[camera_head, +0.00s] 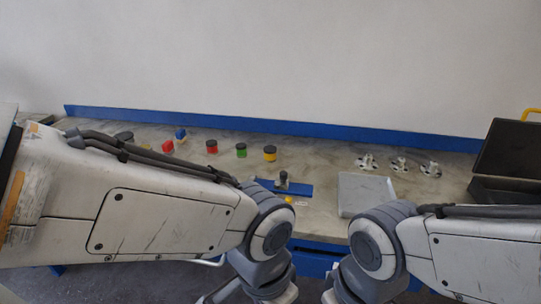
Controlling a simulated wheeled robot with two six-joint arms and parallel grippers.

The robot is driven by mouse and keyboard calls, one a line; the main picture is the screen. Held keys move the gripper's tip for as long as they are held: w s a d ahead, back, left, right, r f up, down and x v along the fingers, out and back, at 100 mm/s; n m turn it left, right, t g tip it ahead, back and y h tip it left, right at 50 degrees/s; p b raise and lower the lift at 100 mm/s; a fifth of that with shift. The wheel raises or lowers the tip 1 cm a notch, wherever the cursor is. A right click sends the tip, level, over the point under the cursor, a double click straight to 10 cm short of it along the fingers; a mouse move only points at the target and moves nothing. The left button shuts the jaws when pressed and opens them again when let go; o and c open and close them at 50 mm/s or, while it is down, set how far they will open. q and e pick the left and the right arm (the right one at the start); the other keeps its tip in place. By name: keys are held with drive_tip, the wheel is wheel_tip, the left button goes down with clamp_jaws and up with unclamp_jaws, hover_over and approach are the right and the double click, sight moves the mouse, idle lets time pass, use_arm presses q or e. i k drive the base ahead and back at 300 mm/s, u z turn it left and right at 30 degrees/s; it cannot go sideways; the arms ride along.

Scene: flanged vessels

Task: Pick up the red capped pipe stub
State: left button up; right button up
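A short red cylinder with a dark cap (211,147), matching the red capped pipe stub, stands upright on the grey workbench (325,170), left of the middle. A green dark-capped stub (241,151) and a yellow dark-capped stub (269,154) stand to its right. My left and right arms reach in from the sides and bend down at the bottom middle. Their grippers cannot be made out, and both arms end well in front of the stubs. Nothing touches the red stub.
A smaller red piece (168,146) and a blue piece (180,134) lie left of the stub. A blue plate (299,190) bears a dark fitting. A grey tray (350,192), several metal flanged fittings (399,165) and an open black case (508,150) are right. A blue rail (330,130) runs behind.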

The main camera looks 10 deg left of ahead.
sight(212, 147)
drive_tip(key=k, duration=0.5)
drive_tip(key=u, duration=1.25)
drive_tip(key=i, duration=0.8)
drive_tip(key=u, duration=0.7)
drive_tip(key=i, duration=0.75)
drive_tip(key=z, duration=0.6)
drive_tip(key=i, duration=0.65)
drive_tip(key=z, duration=0.5)
